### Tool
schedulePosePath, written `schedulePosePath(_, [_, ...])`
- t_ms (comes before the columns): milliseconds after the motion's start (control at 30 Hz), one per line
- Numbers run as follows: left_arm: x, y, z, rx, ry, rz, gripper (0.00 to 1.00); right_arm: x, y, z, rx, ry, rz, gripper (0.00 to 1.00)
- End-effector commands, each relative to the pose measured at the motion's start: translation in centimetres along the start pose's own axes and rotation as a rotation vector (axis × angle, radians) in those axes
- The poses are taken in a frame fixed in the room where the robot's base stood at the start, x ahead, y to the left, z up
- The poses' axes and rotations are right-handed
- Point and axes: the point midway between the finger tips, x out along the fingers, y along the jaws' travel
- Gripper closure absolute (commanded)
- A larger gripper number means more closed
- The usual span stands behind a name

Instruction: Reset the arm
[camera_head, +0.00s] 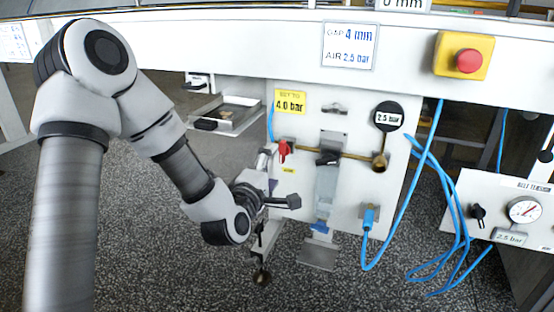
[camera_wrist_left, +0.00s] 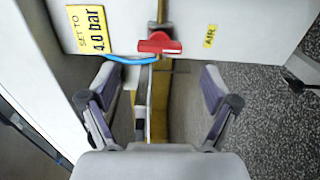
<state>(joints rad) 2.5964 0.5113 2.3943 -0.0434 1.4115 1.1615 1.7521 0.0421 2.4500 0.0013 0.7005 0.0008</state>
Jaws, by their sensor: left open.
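My left arm comes in from the left in the head view, with its gripper (camera_head: 268,185) in front of the white air panel (camera_head: 300,205). In the left wrist view the left gripper (camera_wrist_left: 158,88) has its two fingers spread apart with nothing held between them. A red valve handle (camera_head: 284,150) sits just above the gripper on the panel. The red handle also shows in the left wrist view (camera_wrist_left: 160,45), beyond the fingertips and apart from them. The right gripper does not show.
A yellow "SET TO 4.0 bar" label (camera_head: 290,102) is above the red handle. Blue hoses (camera_head: 440,190) hang right of the panel. A red stop button (camera_head: 468,61), a gauge (camera_head: 524,210) and a metal tray (camera_head: 228,113) are nearby. Speckled floor (camera_head: 350,285) lies open below.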

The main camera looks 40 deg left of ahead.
Motion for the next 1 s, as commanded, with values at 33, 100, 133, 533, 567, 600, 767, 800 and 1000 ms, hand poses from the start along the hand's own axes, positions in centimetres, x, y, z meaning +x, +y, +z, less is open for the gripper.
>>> schedulePosePath(33, [-0.1, 0.0, 0.0, 0.000, 0.000, 0.000, 0.12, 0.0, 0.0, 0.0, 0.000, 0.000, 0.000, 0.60])
schedulePosePath(100, [-0.1, 0.0, 0.0, 0.001, 0.000, 0.001, 0.12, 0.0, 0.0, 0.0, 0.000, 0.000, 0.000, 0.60])
schedulePosePath(133, [-0.1, 0.0, 0.0, 0.001, 0.000, 0.001, 0.12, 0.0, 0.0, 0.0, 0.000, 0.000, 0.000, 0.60])
schedulePosePath(533, [-0.1, -0.7, 0.0, 0.005, 0.000, -0.019, 0.12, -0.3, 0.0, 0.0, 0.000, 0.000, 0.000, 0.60])
schedulePosePath(567, [-0.1, -1.4, 0.1, 0.014, -0.002, -0.038, 0.12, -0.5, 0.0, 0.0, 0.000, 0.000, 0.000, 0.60])
schedulePosePath(600, [-0.3, -2.9, 0.4, 0.035, -0.010, -0.075, 0.12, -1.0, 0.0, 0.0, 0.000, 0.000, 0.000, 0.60])
schedulePosePath(767, [-3.6, -13.3, 3.2, 0.197, -0.102, -0.346, 0.12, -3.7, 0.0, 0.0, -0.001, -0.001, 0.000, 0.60])
schedulePosePath(800, [-5.4, -16.4, 3.9, 0.257, -0.143, -0.439, 0.12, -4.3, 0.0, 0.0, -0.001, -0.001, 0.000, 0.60])
schedulePosePath(1000, [-16.9, -28.9, 5.8, 0.655, -0.448, -0.863, 0.12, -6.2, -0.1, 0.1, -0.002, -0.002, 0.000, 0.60])
